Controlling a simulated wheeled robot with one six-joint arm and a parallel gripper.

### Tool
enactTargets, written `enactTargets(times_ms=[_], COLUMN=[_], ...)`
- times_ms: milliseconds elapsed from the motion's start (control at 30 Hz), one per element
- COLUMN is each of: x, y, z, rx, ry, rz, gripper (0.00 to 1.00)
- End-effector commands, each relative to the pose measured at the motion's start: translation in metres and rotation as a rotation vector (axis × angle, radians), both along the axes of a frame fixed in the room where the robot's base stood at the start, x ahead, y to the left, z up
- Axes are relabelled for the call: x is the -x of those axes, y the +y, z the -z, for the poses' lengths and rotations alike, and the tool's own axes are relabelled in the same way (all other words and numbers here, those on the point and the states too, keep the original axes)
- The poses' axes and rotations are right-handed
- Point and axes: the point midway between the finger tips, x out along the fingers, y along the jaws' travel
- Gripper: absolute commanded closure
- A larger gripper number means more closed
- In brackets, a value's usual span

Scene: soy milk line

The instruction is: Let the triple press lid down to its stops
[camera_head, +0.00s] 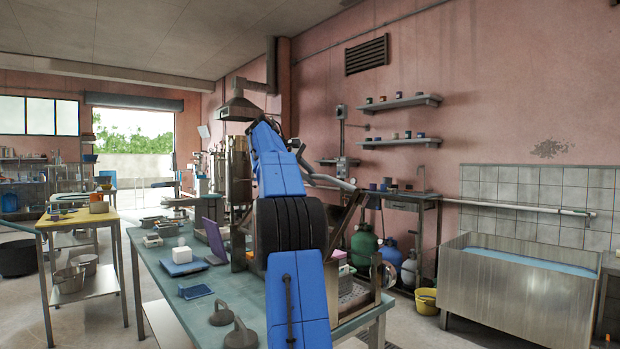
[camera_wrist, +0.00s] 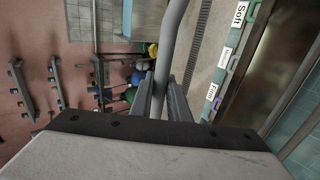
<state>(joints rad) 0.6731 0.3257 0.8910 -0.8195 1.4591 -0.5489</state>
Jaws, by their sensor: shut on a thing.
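In the wrist view my gripper (camera_wrist: 160,98) is shut on a grey round bar (camera_wrist: 178,40), the press lid's handle by its look. The bar runs up out of the picture between the fingers. In the head view a grey curved bar (camera_head: 333,182) shows just right of my blue arm, high above the bench. Below it a dark slanted part (camera_head: 347,222) of the press stands tilted, so the lid seems raised. My arm hides most of the press, its stops and my fingertips in that view. Labels reading "Soft" (camera_wrist: 240,13) and "Firm" (camera_wrist: 212,92) show in the wrist view.
A steel tank of liquid (camera_head: 520,295) stands right, with a yellow bucket (camera_head: 426,302) and gas cylinders (camera_head: 364,245) nearer the press.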

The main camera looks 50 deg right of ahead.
Motion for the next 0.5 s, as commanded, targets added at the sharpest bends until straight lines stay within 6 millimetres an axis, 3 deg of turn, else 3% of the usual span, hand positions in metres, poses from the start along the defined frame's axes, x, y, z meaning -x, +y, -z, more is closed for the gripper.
enactTargets(times_ms=[167,200,267,500], x=[-0.0005,-0.0005,-0.0005,-0.0003], y=[0.0008,0.0008,0.0008,0.0005], z=[0.001,0.001,0.0008,0.0004], rx=[-0.003,-0.003,-0.002,-0.001], ry=[0.001,0.001,0.001,0.0], rz=[0.0,0.0,0.0,0.0], gripper=[1.0,0.8,0.67,0.67])
